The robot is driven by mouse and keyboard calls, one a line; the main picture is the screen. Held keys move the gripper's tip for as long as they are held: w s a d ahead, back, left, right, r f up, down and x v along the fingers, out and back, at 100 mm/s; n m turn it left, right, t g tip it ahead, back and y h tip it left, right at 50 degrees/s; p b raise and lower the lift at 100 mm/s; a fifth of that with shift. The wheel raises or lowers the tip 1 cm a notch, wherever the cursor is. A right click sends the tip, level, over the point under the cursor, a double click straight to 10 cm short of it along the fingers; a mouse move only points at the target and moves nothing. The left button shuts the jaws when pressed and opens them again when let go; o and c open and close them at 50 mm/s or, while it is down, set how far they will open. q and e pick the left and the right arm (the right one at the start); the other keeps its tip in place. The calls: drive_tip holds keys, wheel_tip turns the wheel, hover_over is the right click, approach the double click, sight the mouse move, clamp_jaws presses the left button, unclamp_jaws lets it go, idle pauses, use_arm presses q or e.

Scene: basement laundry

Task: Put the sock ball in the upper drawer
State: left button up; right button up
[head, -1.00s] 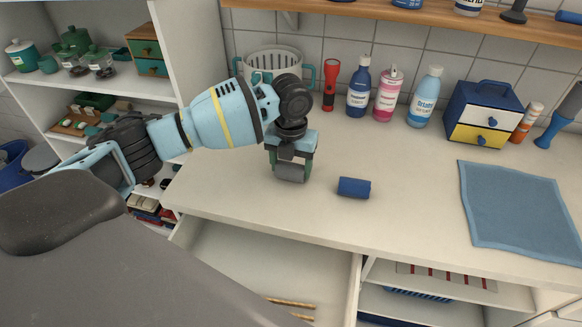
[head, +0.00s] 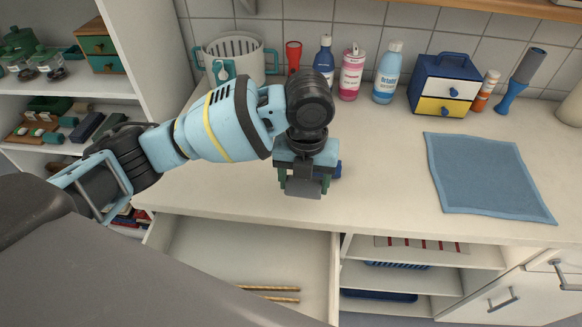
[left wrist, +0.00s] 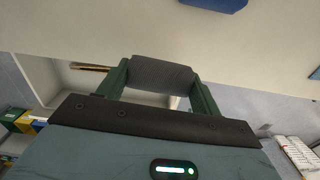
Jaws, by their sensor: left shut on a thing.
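The sock ball (head: 304,187) is a grey, ribbed roll. My left gripper (head: 305,180) is shut on it, above the worktop near its front edge. In the left wrist view the sock ball (left wrist: 162,73) sits between the green fingers. An upper drawer (head: 235,255), directly under the worktop, is pulled open below and to the left of the gripper. Two thin wooden rods (head: 268,293) lie in it; the rest of its visible floor is bare. My right gripper is not in view.
A blue block-like thing (head: 338,170) lies on the worktop, partly hidden behind the gripper. A blue cloth (head: 485,180) lies to the right. Bottles (head: 388,75), a white basket (head: 236,60) and a small blue chest (head: 446,85) stand at the back. Open shelves (head: 400,265) are right of the drawer.

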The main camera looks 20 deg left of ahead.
use_arm(q)
drive_tip(key=shift+s+d, duration=0.15)
drive_tip(key=shift+d, duration=0.1)
